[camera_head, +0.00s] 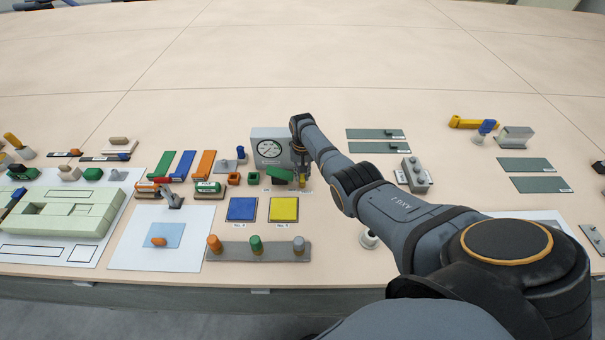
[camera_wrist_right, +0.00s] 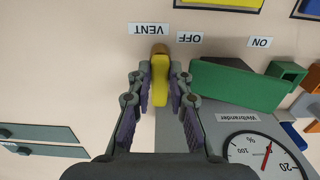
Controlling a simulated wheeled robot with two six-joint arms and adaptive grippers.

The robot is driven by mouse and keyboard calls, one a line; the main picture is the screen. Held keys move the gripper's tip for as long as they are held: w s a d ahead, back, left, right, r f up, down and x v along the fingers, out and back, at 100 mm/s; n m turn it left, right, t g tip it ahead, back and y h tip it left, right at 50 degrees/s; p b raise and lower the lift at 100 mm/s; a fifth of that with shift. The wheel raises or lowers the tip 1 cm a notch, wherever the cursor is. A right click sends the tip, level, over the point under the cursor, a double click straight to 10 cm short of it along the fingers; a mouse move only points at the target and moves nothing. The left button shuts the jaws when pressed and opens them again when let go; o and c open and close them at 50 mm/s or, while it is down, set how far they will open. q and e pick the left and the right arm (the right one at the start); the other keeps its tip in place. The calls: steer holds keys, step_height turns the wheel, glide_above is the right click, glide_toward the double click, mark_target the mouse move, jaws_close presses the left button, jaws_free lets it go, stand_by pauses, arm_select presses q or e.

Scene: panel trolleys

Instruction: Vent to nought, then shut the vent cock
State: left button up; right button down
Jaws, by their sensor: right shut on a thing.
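The yellow lever of the vent cock (camera_wrist_right: 160,82) stands between the fingers of my right gripper (camera_wrist_right: 158,76). The fingers are shut on it, one on each side. In the right wrist view its far end lies just below the VENT label (camera_wrist_right: 149,29), with the OFF label (camera_wrist_right: 189,37) to the right. The dial gauge (camera_head: 269,149) is on a grey box behind the levers. It shows partly in the right wrist view (camera_wrist_right: 262,158), upside down, with a red needle; I cannot read an exact value. My left gripper is not in view.
A green lever (camera_wrist_right: 236,86) lies close to the right of the yellow one, near the ON label (camera_wrist_right: 260,42). Blue (camera_head: 241,209) and yellow (camera_head: 284,209) pads lie in front. A grey bar (camera_head: 272,252) with several knobs stands nearer. The table behind the gauge is clear.

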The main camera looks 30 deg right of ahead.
stand_by(0.4)
steer(key=c, duration=1.2)
jaws_free()
